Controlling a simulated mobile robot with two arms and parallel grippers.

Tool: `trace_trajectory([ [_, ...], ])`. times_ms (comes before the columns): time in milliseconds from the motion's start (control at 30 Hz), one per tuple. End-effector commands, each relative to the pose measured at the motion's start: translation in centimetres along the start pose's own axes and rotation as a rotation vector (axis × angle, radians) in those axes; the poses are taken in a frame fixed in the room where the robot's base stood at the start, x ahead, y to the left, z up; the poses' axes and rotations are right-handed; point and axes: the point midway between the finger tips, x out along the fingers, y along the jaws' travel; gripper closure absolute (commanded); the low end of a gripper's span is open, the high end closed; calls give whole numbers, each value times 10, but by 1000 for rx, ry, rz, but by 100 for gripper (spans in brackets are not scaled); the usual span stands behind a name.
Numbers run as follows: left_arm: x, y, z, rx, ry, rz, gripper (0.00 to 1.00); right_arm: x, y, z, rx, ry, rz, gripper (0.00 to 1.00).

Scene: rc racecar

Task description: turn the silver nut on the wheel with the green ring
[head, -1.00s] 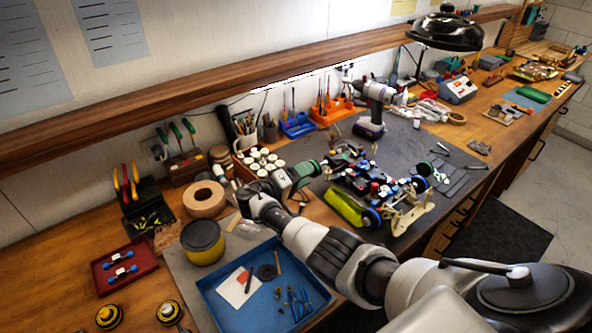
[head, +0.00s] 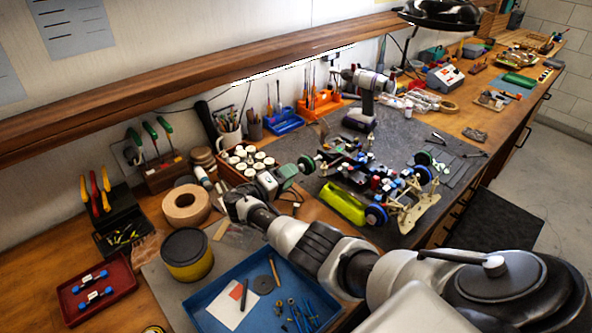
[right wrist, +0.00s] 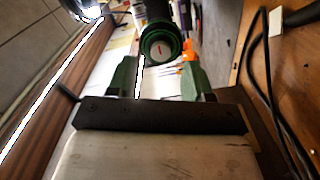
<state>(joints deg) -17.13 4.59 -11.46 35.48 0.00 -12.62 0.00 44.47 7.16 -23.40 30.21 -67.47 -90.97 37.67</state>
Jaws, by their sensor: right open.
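The racecar (head: 352,172) sits on the dark mat. Its wheel with the green ring (head: 306,163) is at the car's left end, right in front of my right gripper (head: 290,171). In the right wrist view the near wheel (right wrist: 160,36) shows a green ring around a pale centre with a red mark. My right gripper (right wrist: 160,76) is open there, its green fingers apart on either side below the wheel, with nothing held. I cannot make out the silver nut clearly. My left gripper is not in view.
A blue tray (head: 216,309) with small tools lies below my right arm. A crate of white-topped jars (head: 247,163) and a tape roll (head: 186,205) stand left of the gripper. A drill (head: 365,97) stands behind the car. A yellow-green piece (head: 343,203) lies at the car's front.

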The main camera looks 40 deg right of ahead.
Motion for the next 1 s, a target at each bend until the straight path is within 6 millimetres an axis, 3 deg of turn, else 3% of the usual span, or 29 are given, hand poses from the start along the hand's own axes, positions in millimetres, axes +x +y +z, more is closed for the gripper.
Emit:
trace_trajectory([
  [233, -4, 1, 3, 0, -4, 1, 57, 31, 0, 0, 0, 0, 1, 49],
  [567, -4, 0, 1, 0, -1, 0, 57, 35, 0, 0, 1, 0, 0, 49],
  [900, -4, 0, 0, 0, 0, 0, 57, 35, 0, 0, 1, 0, -1, 99],
  [1000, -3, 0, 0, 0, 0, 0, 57, 35, 0, 0, -1, 0, -1, 100],
])
